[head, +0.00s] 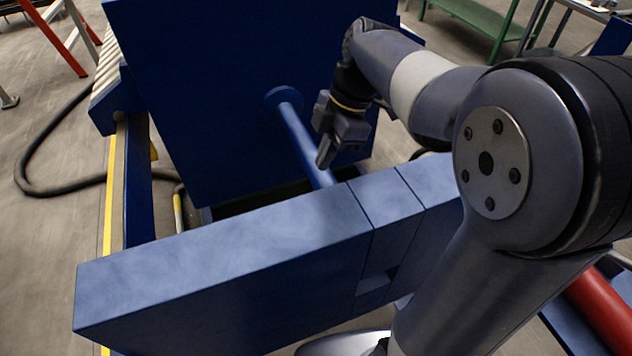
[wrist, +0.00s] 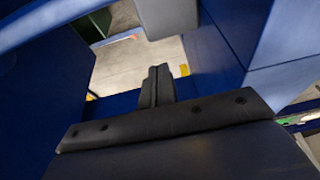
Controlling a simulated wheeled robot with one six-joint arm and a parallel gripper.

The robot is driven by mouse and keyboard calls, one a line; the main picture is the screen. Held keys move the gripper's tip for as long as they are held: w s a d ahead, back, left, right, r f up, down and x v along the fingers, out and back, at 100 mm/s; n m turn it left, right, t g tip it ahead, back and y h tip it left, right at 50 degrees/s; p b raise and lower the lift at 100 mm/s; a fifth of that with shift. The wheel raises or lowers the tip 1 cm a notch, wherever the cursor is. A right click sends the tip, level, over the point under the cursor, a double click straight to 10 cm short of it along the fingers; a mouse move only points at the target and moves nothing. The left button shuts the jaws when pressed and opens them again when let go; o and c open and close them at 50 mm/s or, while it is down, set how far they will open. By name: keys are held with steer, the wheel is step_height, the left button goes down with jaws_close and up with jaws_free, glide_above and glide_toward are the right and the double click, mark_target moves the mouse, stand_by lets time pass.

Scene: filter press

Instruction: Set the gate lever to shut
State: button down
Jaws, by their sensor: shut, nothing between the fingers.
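I cannot make out the gate lever for certain in either view. My gripper (head: 325,158) points down beside a thick blue rod (head: 303,137), between the big blue plate (head: 200,80) and the blue beam (head: 230,240). In the wrist view my gripper's fingers (wrist: 158,82) are together with nothing between them. A plain grey block (wrist: 167,16) hangs into the top of that view, beyond the fingertips; I cannot tell what it belongs to. Whether the fingers touch anything is not clear.
The beam's top edge runs across in front of my gripper. A blue side rail (head: 138,180) with a yellow floor line and a dark hose (head: 60,190) lie at the left. A red cylinder (head: 600,305) is at the lower right. Open floor shows at far left.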

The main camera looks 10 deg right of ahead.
steer(key=x, duration=0.5)
steer(key=p+x, duration=0.1)
steer(key=x, duration=0.2)
steer(key=shift+d+f, duration=0.15)
steer(key=shift+d, duration=0.2)
steer(key=shift+f, duration=0.1)
